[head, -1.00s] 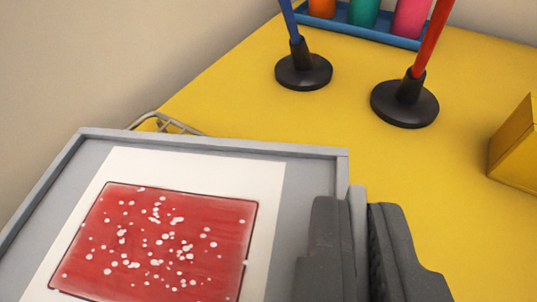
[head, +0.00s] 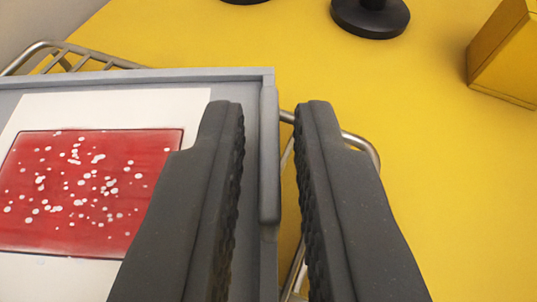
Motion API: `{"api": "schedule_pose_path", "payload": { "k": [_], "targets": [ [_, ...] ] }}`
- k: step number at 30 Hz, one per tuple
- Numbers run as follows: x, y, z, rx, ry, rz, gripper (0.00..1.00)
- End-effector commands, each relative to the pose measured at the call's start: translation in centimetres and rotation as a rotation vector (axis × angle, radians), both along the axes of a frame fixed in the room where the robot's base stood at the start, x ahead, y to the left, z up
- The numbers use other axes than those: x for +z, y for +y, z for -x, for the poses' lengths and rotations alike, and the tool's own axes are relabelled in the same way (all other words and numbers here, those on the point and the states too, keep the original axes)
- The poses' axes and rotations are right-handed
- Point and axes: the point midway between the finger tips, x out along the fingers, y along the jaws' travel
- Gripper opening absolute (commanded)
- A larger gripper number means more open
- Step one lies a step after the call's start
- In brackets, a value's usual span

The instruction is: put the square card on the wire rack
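The square card, white with a red, white-speckled print (head: 90,190), lies flat in a shallow grey tray (head: 150,76) at the left. The wire rack (head: 358,148) shows beyond the tray's far edge and to its right; the tray covers the rest. The tray appears to lie on the rack, but the contact is hidden. My gripper (head: 270,110) is open. Its dark fingers stand on either side of the tray's right edge and its raised grey grip strip, with visible gaps. The left finger overlaps the card's right part in the picture.
A yellow block (head: 505,55) stands at the upper right. A round black stand base (head: 370,15) is at the top, with part of another at the top edge. The yellow table (head: 450,200) is clear to the right of the rack.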

Motion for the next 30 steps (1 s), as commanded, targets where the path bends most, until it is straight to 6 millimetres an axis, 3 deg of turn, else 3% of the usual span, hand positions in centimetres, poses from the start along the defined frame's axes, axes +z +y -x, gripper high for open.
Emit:
{"api": "schedule_pose_path", "payload": {
  "k": [11,14,30],
  "targets": [
    [0.2,0.0,0.0,0.001,0.000,0.000,0.26],
    [0.6,0.2,0.9,0.003,0.000,0.000,0.26],
    [4.3,0.2,9.8,0.004,-0.001,0.001,0.26]
  ]
}}
